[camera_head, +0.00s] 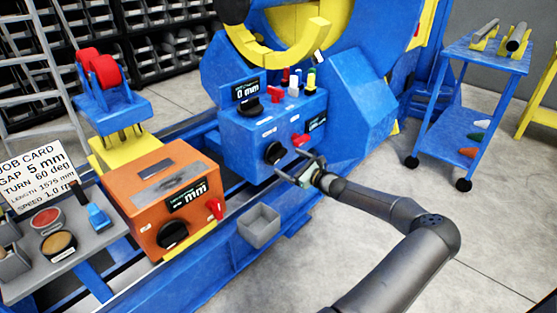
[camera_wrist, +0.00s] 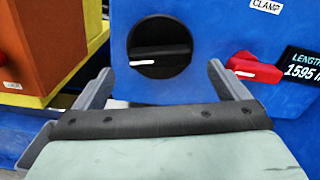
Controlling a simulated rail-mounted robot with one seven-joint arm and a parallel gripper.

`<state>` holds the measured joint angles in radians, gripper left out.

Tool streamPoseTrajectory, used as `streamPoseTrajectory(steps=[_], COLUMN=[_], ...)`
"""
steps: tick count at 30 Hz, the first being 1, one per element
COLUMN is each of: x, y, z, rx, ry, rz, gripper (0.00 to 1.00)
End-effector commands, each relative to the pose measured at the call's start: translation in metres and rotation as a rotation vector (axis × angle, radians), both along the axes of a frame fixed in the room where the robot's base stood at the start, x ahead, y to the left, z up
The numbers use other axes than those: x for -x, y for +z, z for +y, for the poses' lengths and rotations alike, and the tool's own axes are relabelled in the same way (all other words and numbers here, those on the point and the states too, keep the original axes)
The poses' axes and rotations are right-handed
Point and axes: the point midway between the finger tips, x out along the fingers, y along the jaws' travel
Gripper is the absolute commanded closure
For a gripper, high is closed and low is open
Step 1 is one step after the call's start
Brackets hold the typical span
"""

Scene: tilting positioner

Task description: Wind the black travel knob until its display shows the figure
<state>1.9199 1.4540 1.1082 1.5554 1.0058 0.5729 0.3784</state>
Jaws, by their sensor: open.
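My gripper (camera_head: 290,167) is open and empty in front of the blue box's (camera_head: 235,135) front face. A round black knob (camera_head: 274,152) on that face is ahead of it. In the wrist view this knob (camera_wrist: 160,45) lies between and beyond the open fingers (camera_wrist: 159,70). Its white mark points left, nearly level. I see no finger touching it. A display (camera_wrist: 303,67) to its right reads LENGTH 1595, its end cut off. Another black knob (camera_head: 251,107) sits on the box's upper part, below a display (camera_head: 248,90) reading 0 mm. Which knob is the travel knob, I cannot tell.
A red lever (camera_wrist: 253,68) sits right of the front knob, below a CLAMP label (camera_wrist: 266,5). An orange box (camera_head: 165,195) with its own black knob (camera_head: 172,235) stands left. The job card (camera_head: 38,172) reads GAP 5 mm, LENGTH 1575 mm. A grey bin (camera_head: 259,226) hangs below.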

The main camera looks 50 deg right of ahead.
Motion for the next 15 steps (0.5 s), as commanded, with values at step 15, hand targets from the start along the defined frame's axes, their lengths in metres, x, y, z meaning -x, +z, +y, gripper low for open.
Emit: streamPoseTrajectory(steps=[15], x=[-0.063], y=[0.000], z=[-0.004], rx=[0.000], ry=[-0.001], rz=[0.000], gripper=[0.05])
